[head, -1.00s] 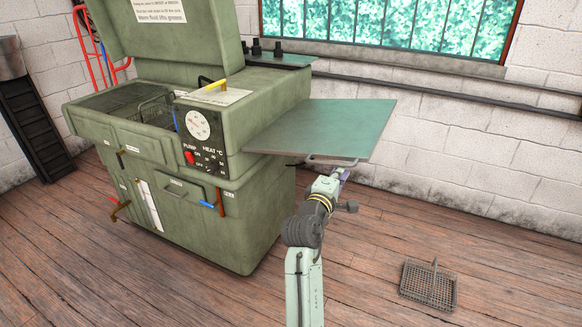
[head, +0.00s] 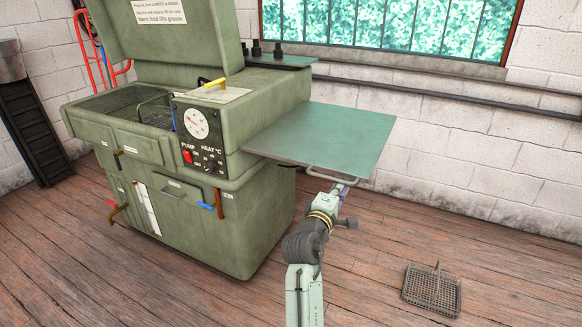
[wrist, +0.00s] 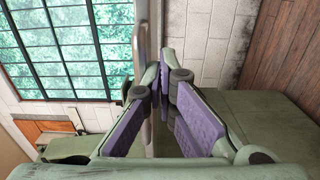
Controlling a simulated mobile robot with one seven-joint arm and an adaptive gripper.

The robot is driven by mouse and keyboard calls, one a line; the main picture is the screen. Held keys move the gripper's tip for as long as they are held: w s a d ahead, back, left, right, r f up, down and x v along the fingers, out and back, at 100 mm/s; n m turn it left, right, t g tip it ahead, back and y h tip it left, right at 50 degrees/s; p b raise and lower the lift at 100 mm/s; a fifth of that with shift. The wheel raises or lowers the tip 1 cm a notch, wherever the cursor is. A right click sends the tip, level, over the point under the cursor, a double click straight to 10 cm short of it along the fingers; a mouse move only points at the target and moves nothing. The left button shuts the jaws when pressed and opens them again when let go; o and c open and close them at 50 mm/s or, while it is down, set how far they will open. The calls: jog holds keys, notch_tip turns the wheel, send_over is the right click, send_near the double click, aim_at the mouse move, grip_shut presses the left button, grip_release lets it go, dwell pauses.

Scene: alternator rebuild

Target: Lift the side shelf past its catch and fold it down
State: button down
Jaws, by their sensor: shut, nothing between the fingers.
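The side shelf (head: 320,135) is a flat green panel on the right side of the green parts washer (head: 165,150). It slopes down toward its outer right edge. A grey bar handle (head: 332,178) runs along its front edge near the outer corner. My gripper (head: 343,188) is right at that handle, below the shelf's front edge. In the wrist view the purple-padded fingers of my gripper (wrist: 163,80) come together at the tips with nothing seen between them. A grey bar, apparently the handle (wrist: 140,45), passes close by the tips; contact is unclear. The catch cannot be made out.
A wire basket (head: 432,291) lies on the wooden floor (head: 390,235) at the right. The white brick wall (head: 450,145) with a dark pipe stands behind the shelf. A coloured lever (head: 213,204) sticks out of the washer's front. The floor beneath the shelf looks clear.

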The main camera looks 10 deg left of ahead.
jog(key=shift+w+a+f+b, duration=0.1)
jog(key=shift+a+f+b, duration=0.15)
jog(key=shift+f+b, duration=0.75)
jog(key=shift+a+f+b, duration=0.2)
jog(key=shift+f+b, duration=0.35)
jog(key=shift+f, duration=0.95)
jog(key=shift+w+a+f+b, duration=0.45)
jog(key=shift+a+f+b, duration=0.95)
jog(key=shift+f+b, duration=1.85)
jog(key=shift+w+a+f+b, duration=0.45)
jog(key=shift+a+f+b, duration=0.9)
jog(key=shift+f+b, duration=1.9)
jog(key=w+a+f+b, duration=0.2)
jog(key=a+f+b, duration=0.4)
jog(key=a, duration=0.1)
jog(key=w+a+f+b, duration=0.2)
jog(key=a+f+b, duration=0.5)
jog(key=shift+w+a, duration=0.3)
jog(key=shift+w, duration=0.1)
jog(key=shift+s+r, duration=0.1)
jog(key=shift+s, duration=0.05)
